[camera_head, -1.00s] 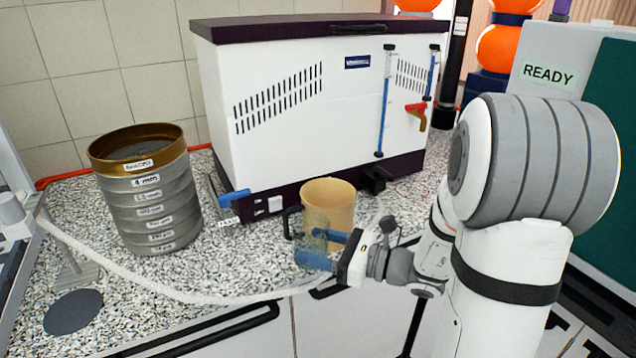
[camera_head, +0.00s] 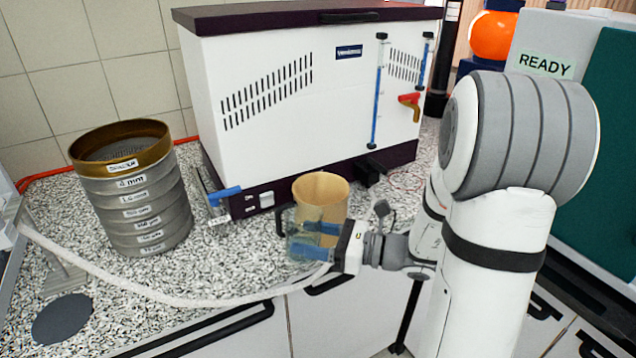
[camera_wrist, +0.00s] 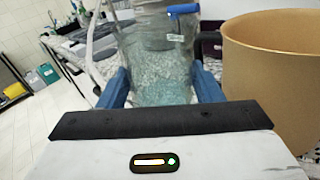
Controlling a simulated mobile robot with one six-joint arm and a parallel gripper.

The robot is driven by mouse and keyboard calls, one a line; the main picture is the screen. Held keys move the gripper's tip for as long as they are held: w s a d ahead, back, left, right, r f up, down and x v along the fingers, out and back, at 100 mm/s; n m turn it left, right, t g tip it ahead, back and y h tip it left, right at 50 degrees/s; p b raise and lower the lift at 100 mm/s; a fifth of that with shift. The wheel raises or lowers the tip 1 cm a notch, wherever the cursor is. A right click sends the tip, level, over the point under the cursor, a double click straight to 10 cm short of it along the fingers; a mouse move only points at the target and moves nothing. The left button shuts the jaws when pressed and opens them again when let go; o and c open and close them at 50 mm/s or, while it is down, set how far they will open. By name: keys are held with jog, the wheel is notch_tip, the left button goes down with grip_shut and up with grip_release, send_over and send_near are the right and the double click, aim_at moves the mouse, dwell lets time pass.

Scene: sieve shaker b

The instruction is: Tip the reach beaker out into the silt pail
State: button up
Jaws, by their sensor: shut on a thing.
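The tan pail (camera_head: 322,198), which I take for the silt pail, stands on the speckled counter in front of the white machine; it also shows close at the right of the wrist view (camera_wrist: 278,85). A clear beaker (camera_wrist: 157,65), which I take for the reach beaker, is between the blue fingers of my gripper (camera_wrist: 160,82). My gripper (camera_head: 312,240) is shut on it, in front of the pail in the head view. The beaker (camera_head: 297,246) looks about upright there, and the pail lies to its right in the wrist view. Its contents are not clear.
A stack of sieves (camera_head: 135,195) stands at the left. A pale hose (camera_head: 150,297) runs along the counter front near my gripper. The white machine (camera_head: 290,100) blocks the back. A dark disc (camera_head: 62,318) lies at the lower left.

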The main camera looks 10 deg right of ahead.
aim_at(321, 217)
jog(key=shift+w+d+r+p, duration=0.1)
jog(key=shift+w+r+p, duration=0.05)
jog(key=shift+r+p, duration=0.15)
jog(key=r+p, duration=0.1)
jog(key=r+m+p, duration=0.1)
jog(key=p, duration=0.1)
jog(key=r+m+p, duration=0.1)
jog(key=r+p, duration=0.1)
jog(key=shift+w+d, duration=0.2)
jog(key=shift+w, duration=0.2)
jog(key=r+m+p, duration=0.1)
jog(key=p, duration=0.1)
jog(key=w+r+m+p, duration=0.1)
jog(key=r+p, duration=0.1)
jog(key=w+d+r+m+p, duration=0.1)
jog(key=p, duration=0.1)
jog(key=shift+r+m+p, duration=0.3)
jog(key=shift+w+f+m, duration=0.1)
jog(key=shift+f+m, duration=0.35)
jog(key=shift+m, duration=0.45)
jog(key=shift+f+m+p, duration=0.3)
jog(key=shift+m+p, duration=0.25)
jog(key=shift+m, duration=0.35)
jog(key=shift+r+m+p, duration=0.5)
jog(key=shift+m+p, duration=0.3)
jog(key=shift+p, duration=0.05)
jog(key=shift+w+d+f+m, duration=0.1)
jog(key=shift+f+m, duration=0.2)
jog(key=shift+m, duration=0.6)
